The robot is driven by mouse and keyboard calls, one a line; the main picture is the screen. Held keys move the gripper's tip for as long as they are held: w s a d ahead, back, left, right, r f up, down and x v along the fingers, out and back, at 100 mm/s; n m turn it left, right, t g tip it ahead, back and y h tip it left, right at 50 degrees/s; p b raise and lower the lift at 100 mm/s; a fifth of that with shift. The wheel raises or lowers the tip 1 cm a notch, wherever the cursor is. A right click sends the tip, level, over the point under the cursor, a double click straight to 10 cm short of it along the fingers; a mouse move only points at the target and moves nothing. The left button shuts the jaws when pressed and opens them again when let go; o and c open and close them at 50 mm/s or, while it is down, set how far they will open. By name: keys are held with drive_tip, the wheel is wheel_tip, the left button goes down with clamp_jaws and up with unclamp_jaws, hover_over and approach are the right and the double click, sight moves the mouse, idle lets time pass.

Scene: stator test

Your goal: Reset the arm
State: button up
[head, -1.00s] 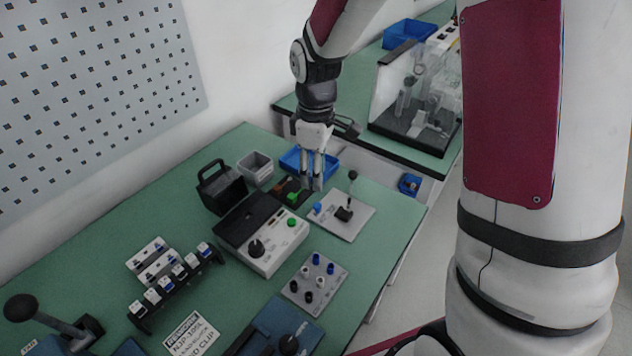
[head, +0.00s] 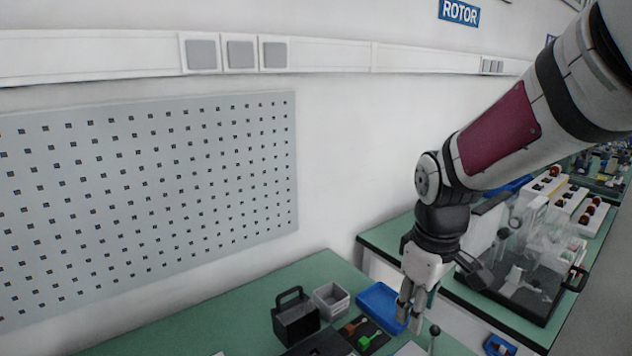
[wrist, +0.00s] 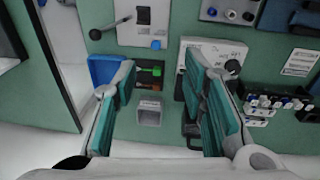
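My arm reaches in from the upper right in the head view. My gripper (head: 411,312) points down over the far right end of the green bench, in front of the blue tray (head: 378,301). In the wrist view my gripper (wrist: 160,78) has its two teal-padded fingers wide apart with nothing held between them. A grey open box (wrist: 149,113) and a dark holder with a green and an orange-red item (wrist: 150,73) lie below, seen through the gap.
A black handled box (head: 296,320) stands beside the grey box (head: 331,300). A lever with a black knob (head: 434,331) rises close to my gripper. A perforated panel (head: 150,190) hangs on the wall. A clear case (head: 530,265) stands on the second bench at right.

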drive_tip(key=s+r+m+t, duration=0.1)
drive_tip(key=s+r+m, duration=0.3)
drive_tip(key=s, duration=0.5)
drive_tip(key=s+d+r+m+t, duration=0.1)
drive_tip(key=s+r+m+t, duration=0.1)
drive_tip(key=s, duration=0.7)
wheel_tip(320, 180, up, 3)
drive_tip(key=shift+d+f+m, duration=0.2)
drive_tip(key=shift+d+m, duration=0.05)
drive_tip(key=shift+m, duration=0.65)
drive_tip(key=shift+s, duration=0.1)
